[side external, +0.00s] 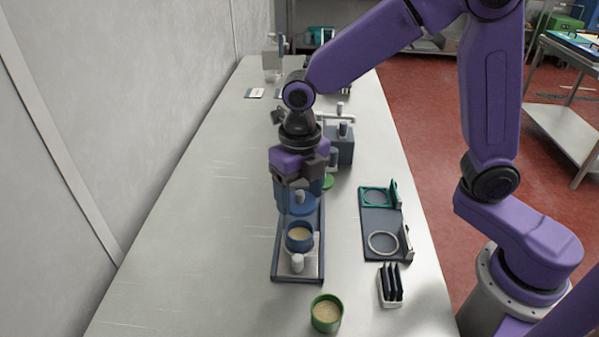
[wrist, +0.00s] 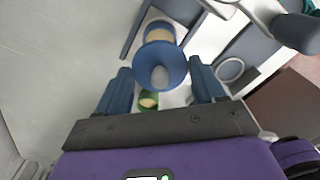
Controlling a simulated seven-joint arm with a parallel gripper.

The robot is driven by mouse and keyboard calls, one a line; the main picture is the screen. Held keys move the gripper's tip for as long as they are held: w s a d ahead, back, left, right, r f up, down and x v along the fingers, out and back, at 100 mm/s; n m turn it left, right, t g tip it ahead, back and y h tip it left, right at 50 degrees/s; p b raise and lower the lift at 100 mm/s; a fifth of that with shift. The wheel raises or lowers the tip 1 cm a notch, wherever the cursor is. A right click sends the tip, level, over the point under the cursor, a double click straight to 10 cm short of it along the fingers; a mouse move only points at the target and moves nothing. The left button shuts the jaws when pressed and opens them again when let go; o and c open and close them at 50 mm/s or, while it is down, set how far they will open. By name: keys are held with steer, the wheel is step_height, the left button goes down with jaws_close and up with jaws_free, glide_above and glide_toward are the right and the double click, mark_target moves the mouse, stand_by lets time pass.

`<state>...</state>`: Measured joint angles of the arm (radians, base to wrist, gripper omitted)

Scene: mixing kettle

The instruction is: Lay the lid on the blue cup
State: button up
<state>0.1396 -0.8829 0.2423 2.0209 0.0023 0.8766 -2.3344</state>
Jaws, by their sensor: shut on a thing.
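The blue lid (side external: 303,208), with a pale knob on top, is between the fingers of my gripper (side external: 300,190), which is shut on it. In the wrist view the lid (wrist: 148,61) shows as a disc between the two fingertips of my gripper (wrist: 160,68). The blue cup (side external: 299,243) stands upright on a dark-edged tray (side external: 275,262), with beige contents showing and its top uncovered. The lid is behind the cup in the side view, apart from it. In the wrist view the lid partly hides the cup (wrist: 160,26).
A green cup (side external: 326,318) with beige contents stands near the front. A grey box (side external: 343,152) stands behind. The left of the table is clear.

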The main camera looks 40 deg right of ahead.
steer(key=shift+f, duration=3)
steer(key=shift+f, duration=0.55)
steer(key=o, duration=1.1)
steer(key=shift+c, duration=0.2)
steer(key=shift+r, duration=0.1)
steer(key=shift+c, duration=0.2)
steer(key=shift+r, duration=3.45)
